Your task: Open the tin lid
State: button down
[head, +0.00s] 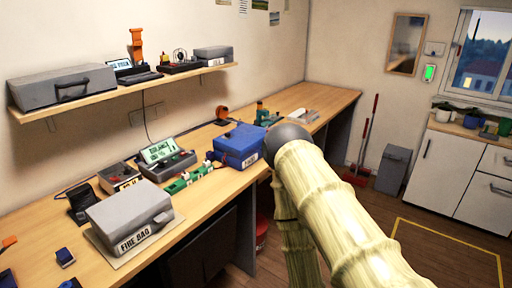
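No box in view is clearly marked as the tin. A blue lidded box (240,146) with a white label stands farther along the bench, beside my arm, and also looks shut. A larger grey case (62,88) with a handle and a smaller grey box (213,55) sit on the wall shelf. My pale, segmented arm crosses the right middle; my gripper is not in view.
A charger-like device with a lit green screen (160,151) and green blocks (190,179) stand between the boxes on the workbench (185,245). A small blue block (65,257) lies at the near left. A grey bin (394,168) and white cabinet (447,165) stand across the floor.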

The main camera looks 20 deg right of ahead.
aim_at(248, 139)
jog(key=z, duration=0.8)
jog(key=i, duration=0.9)
jog(key=u, duration=0.7)
